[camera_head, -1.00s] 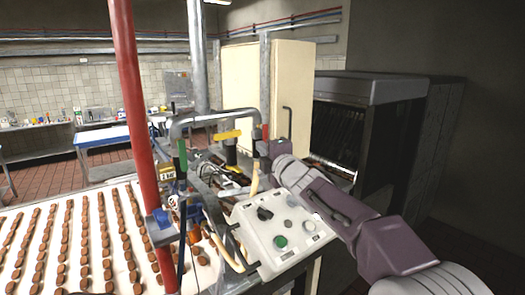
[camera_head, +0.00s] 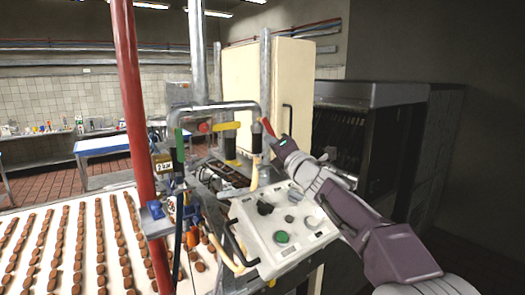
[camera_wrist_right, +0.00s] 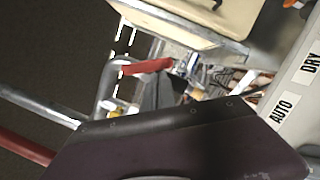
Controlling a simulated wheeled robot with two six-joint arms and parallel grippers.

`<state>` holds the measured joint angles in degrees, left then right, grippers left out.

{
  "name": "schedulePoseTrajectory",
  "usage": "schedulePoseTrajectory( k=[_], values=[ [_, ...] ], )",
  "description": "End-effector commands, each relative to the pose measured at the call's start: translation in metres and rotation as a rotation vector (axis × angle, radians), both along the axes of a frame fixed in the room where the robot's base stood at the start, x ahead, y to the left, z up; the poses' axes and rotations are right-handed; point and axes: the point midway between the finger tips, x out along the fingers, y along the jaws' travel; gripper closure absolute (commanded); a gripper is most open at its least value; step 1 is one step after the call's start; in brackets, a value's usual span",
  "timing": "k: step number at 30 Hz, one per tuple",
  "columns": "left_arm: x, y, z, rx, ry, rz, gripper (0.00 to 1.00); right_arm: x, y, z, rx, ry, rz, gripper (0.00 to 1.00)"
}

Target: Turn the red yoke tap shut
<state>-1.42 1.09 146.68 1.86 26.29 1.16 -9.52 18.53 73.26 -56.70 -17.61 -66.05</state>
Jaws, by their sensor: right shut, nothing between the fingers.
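The red tap handle (camera_head: 267,127) sits at the right-hand end of the bent grey pipe above the machine. In the right wrist view the red handle (camera_wrist_right: 147,67) lies nearly level across the pipe, just beyond my fingers. My right gripper (camera_head: 273,139) is shut and empty, with its tips close beside the handle. In the wrist view the dark fingers (camera_wrist_right: 168,88) are together just below the handle; I cannot tell whether they touch it. My left gripper is not in view.
A yellow handle (camera_head: 227,126) and a green handle (camera_head: 180,147) are on the same pipework. A control panel (camera_head: 262,258) stands below my right arm. A red post (camera_head: 131,100) rises at the left beside the conveyor (camera_head: 50,280). A cream cabinet (camera_head: 264,75) stands behind.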

Motion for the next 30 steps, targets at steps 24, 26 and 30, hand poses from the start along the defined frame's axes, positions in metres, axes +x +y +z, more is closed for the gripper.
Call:
schedulePoseTrajectory(
  k=[24, 26, 30],
  values=[
    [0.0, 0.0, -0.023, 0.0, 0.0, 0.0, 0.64, 0.023, -0.031, 0.017, -0.603, -0.437, -0.002, 1.0],
    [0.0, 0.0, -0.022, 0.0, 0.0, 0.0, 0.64, 0.023, -0.032, 0.019, -0.637, -0.463, -0.003, 1.0],
    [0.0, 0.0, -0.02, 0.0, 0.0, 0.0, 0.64, 0.025, -0.034, 0.023, -0.705, -0.513, -0.003, 1.0]
  ],
)
